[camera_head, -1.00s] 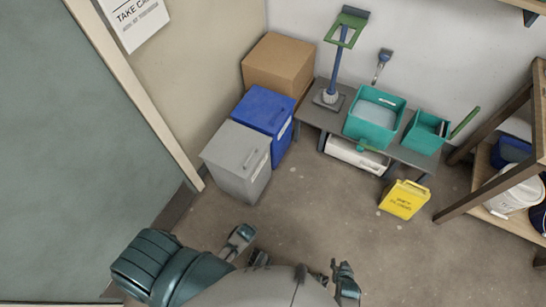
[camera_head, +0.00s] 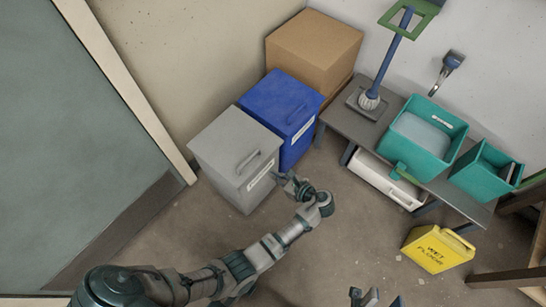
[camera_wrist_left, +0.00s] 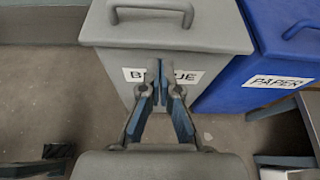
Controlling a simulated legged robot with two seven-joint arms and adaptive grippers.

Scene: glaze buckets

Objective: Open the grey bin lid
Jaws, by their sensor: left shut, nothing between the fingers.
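The grey bin (camera_head: 228,178) stands by the left wall with its grey lid (camera_head: 232,142) shut and a handle (camera_head: 256,166) on top near the front edge. In the left wrist view the lid (camera_wrist_left: 170,35) and its handle (camera_wrist_left: 150,8) show at the top, with a partly hidden white label (camera_wrist_left: 190,77) below. My left gripper (camera_head: 288,182) is shut and empty in front of the bin, its fingertips (camera_wrist_left: 160,68) over the label and below the handle in the picture. I cannot tell whether they touch the bin. My right gripper (camera_head: 378,298) is at the bottom edge, partly cut off, fingers apart.
A blue paper bin (camera_head: 285,115) stands close behind the grey bin, with a cardboard box (camera_head: 315,45) beyond. A low bench (camera_head: 345,120) with teal tubs (camera_head: 428,135) is to the right.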

